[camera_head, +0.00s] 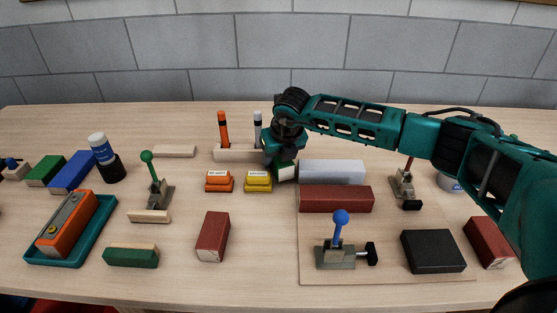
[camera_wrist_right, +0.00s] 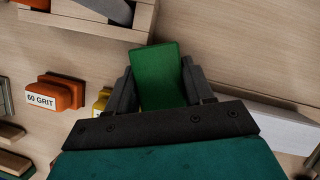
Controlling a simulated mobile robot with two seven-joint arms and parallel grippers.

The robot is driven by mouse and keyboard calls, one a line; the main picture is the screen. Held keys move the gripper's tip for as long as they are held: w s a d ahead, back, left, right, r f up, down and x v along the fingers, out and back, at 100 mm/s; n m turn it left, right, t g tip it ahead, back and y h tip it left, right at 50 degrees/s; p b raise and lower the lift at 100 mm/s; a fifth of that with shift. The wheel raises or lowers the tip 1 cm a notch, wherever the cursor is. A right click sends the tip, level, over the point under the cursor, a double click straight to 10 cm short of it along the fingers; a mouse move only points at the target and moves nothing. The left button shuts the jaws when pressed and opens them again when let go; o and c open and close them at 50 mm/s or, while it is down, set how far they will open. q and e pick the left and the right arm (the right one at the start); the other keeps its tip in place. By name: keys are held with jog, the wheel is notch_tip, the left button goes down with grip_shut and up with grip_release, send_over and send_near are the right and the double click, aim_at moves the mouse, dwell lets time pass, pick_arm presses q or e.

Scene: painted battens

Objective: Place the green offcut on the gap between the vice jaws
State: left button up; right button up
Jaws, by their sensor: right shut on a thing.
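My right gripper (camera_head: 285,172) is shut on the green offcut (camera_wrist_right: 160,78). In the right wrist view the offcut stands out between the two dark fingers (camera_wrist_right: 160,92), its plain green face showing. In the head view the gripper hangs right of the yellow block and left of the pale grey bar, and the offcut is mostly hidden there. I cannot make out for certain which thing is the vice. A pale grey bar (camera_head: 332,171) and a dark red bar (camera_head: 336,199) lie parallel with a narrow gap. My left gripper is out of view.
A blue-knobbed clamp (camera_head: 336,256), black block (camera_head: 432,251) and red-handled clamp (camera_head: 402,188) stand on or by a board (camera_head: 390,280). Orange (camera_head: 219,182) and yellow (camera_head: 258,182) sanding blocks sit left. Bare table lies at front centre.

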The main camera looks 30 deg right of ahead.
jog(key=shift+f, duration=0.65)
jog(key=shift+f, duration=0.15)
jog(key=o, duration=1.2)
jog(key=shift+c, duration=0.2)
